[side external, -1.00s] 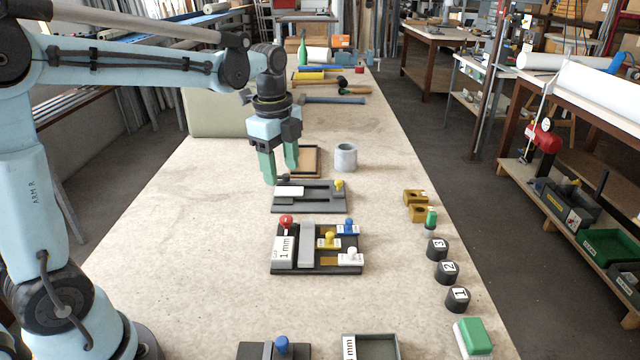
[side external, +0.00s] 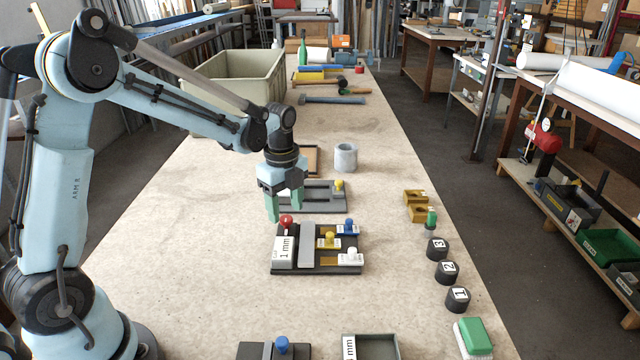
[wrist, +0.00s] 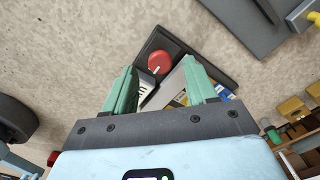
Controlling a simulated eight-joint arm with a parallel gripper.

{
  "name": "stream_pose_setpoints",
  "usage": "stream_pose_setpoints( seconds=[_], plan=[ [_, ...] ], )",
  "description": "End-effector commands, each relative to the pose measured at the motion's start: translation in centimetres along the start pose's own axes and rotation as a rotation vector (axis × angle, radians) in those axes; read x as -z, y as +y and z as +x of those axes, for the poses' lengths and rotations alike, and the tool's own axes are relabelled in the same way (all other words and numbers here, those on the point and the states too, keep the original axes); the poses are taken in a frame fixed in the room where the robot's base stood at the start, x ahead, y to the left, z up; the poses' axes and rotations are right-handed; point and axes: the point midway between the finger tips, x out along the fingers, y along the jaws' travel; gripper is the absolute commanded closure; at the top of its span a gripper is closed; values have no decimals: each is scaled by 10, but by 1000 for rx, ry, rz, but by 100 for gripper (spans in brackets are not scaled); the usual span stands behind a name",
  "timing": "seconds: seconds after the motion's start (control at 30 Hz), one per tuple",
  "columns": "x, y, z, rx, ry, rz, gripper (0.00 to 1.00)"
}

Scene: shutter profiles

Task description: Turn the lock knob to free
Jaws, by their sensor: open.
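The lock knob appears to be the red round knob (side external: 286,221) at the back left corner of a dark fixture (side external: 325,272) on the table. In the wrist view the red knob (wrist: 159,62) carries a white pointer mark and lies between and beyond my fingertips. My gripper (side external: 284,215) is open and empty, pointing down just above and behind the knob. No contact with the knob shows. The fixture also has a white block marked 1 mm (side external: 284,252), a grey bar (side external: 307,245), and yellow (side external: 329,238), blue (side external: 348,227) and white (side external: 350,254) knobbed pieces.
A grey fixture with a yellow knob (side external: 338,186) stands close behind. A grey cup (side external: 345,157), yellow blocks (side external: 416,204) and black numbered cylinders (side external: 447,272) stand to the right. A large bin (side external: 236,100) is at the back left. The table left of the fixture is clear.

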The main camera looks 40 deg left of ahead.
Motion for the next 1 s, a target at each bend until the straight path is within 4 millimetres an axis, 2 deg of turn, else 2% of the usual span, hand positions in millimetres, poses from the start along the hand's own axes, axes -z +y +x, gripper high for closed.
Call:
stream_pose_setpoints(
  seconds=[0.2,0.53,0.9,1.0],
  plan=[
    [0,0,18,0,0,0,43],
    [0,0,21,0,0,0,43],
    [0,0,20,0,0,0,98],
    [0,0,20,0,0,-2,99]
  ],
)
